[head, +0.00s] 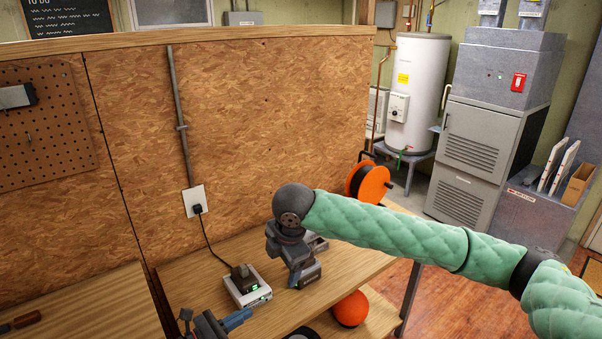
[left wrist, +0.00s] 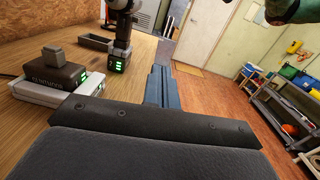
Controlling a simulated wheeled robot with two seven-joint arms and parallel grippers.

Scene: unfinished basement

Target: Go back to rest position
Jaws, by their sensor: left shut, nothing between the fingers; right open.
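My left gripper (head: 236,320) is low in the head view, in front of the charger at the bench's near side. Its blue fingers also show in the left wrist view (left wrist: 161,88), pressed together with nothing between them. My right arm, in a green quilted sleeve, reaches in from the right across the bench. My right gripper (head: 305,275) hangs down at its end, open, just right of the charger in the picture.
The wooden bench (head: 200,275) holds a charger (head: 247,290) with a battery, plugged into a wall outlet (head: 195,201), and a grey tray (left wrist: 96,42). An orange cable reel (head: 369,184) stands behind. Open floor (head: 455,295) is at right.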

